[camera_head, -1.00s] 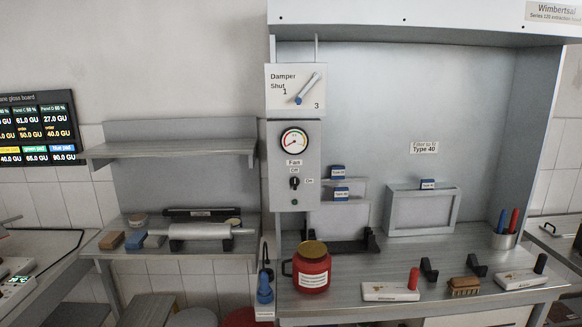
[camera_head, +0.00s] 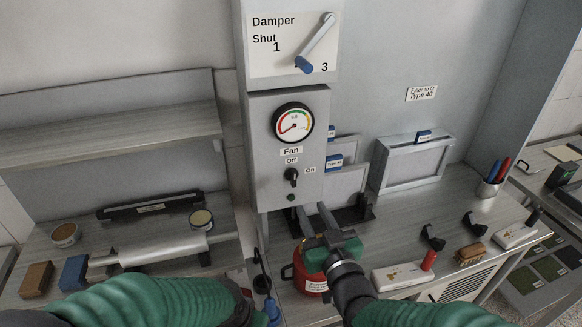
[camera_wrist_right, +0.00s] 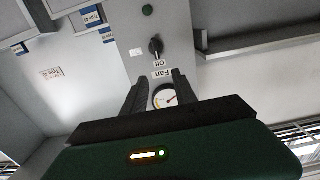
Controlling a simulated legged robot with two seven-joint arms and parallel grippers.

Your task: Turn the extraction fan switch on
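The fan switch (camera_head: 291,177) is a black rotary knob on a grey panel (camera_head: 262,140), between the "Off" label above and the "On" label at its right. Its handle looks upright, toward "Off". In the right wrist view, the knob (camera_wrist_right: 156,46) shows upside down, beyond the fingers. My right gripper (camera_head: 314,218) is open and empty, below and a little right of the knob, apart from it. In the wrist view, its fingers (camera_wrist_right: 158,88) stand apart with the gauge visible between them. My left arm crosses the lower left; its gripper cannot be made out.
A dial gauge (camera_head: 293,122) sits above the switch, and the damper lever (camera_head: 315,45) above that. A red jar (camera_head: 300,278) stands under my right gripper. A roller (camera_head: 150,255) lies on the left bench. Filter frames (camera_head: 415,163) stand at right.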

